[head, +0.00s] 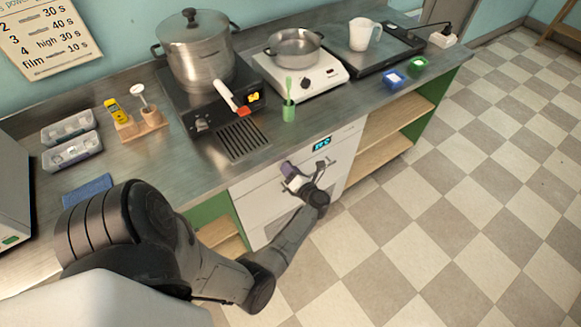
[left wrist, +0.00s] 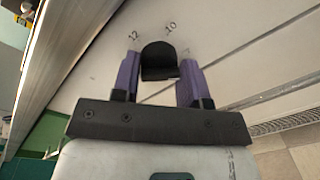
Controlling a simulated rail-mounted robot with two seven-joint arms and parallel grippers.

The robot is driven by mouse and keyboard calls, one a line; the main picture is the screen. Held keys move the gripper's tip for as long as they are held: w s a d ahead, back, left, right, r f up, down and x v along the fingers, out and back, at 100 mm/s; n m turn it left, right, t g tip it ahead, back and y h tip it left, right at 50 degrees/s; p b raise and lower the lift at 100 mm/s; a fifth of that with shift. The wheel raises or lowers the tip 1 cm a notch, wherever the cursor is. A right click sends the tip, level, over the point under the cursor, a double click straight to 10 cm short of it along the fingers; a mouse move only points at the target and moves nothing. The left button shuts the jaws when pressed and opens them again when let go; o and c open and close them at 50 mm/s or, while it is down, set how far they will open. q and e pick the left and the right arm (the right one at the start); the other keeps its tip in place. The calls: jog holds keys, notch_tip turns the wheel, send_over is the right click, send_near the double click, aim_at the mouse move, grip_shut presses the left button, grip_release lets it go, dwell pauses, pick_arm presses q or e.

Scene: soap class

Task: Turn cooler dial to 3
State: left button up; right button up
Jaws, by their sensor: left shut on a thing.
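The cooler (head: 268,205) is a white front under the counter, with a small lit display (head: 321,143) near its top edge; I cannot read the display surely. My left gripper (head: 304,170) is at the upper part of this front. In the left wrist view the black cooler dial (left wrist: 158,58) stands between the two purple fingers of my left gripper (left wrist: 158,80), which are shut on it. In the head view my gripper hides the dial. My right gripper is not in view.
Open wooden shelves (head: 388,125) stand right of the cooler.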

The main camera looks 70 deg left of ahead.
pick_arm(q)
jog(key=m+g+p, duration=0.1)
jog(key=m+p, duration=0.2)
jog(key=m, duration=0.7)
jog(key=m+p, duration=0.3)
jog(key=m, duration=0.7)
jog(key=shift+w+r+m+g+y+p, duration=0.1)
jog(key=shift+m+g+y+p, duration=0.2)
jog(key=shift+g, duration=0.1)
dwell(0.4)
jog(key=o, duration=0.9)
